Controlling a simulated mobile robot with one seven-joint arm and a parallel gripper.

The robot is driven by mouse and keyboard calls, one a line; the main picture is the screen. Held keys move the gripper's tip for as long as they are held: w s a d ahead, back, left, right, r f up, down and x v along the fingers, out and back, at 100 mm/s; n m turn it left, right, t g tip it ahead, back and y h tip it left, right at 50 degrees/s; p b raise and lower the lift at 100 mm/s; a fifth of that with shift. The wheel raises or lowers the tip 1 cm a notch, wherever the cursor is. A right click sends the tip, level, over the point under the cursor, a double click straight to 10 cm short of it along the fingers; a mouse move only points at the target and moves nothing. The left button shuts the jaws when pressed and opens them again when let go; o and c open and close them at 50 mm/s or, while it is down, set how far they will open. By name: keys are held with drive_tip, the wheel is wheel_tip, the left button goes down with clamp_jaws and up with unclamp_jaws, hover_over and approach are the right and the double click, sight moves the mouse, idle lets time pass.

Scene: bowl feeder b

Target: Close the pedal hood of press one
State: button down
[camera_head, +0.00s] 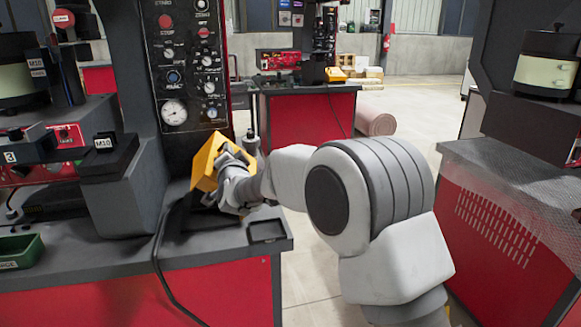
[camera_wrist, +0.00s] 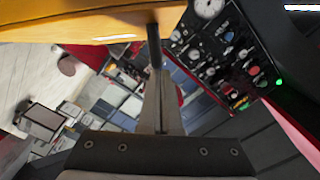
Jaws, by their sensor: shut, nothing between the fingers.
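The yellow pedal hood (camera_head: 207,158) stands tilted up on the right part of the grey press table, below the control panel. In the wrist view the hood (camera_wrist: 90,22) fills the upper left as a yellow surface with a pale lower edge. My gripper (camera_head: 228,160) is at the hood's right side. In the wrist view my gripper's shut fingers (camera_wrist: 154,45) reach up to the hood's edge, with nothing seen between them. I cannot tell whether they touch it. The pedal inside and the hood's hinge are hidden.
The control panel (camera_head: 186,60) with gauge and knobs rises behind the hood. A black cable (camera_head: 160,250) hangs over the table front. A small dark tray (camera_head: 267,231) sits at the table's right corner. Another press table (camera_head: 500,230) stands at right.

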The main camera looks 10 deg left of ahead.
sight(205, 167)
drive_tip(key=s+a+n, duration=0.1)
drive_tip(key=a, duration=0.1)
drive_tip(key=s+a+f+n+p, duration=0.1)
drive_tip(key=a, duration=0.1)
drive_tip(key=s+a+n, duration=0.1)
drive_tip(key=a, duration=0.1)
drive_tip(key=shift+f+n+p, duration=0.2)
drive_tip(key=shift+n+p, duration=0.1)
drive_tip(key=shift+p, duration=0.1)
drive_tip(key=s+a+f+n, duration=0.2)
drive_tip(key=a+f+n, duration=0.1)
drive_tip(key=a+f, duration=0.2)
drive_tip(key=shift+s+a+n, duration=0.3)
drive_tip(key=shift+s+a, duration=0.05)
drive_tip(key=shift+a, duration=0.2)
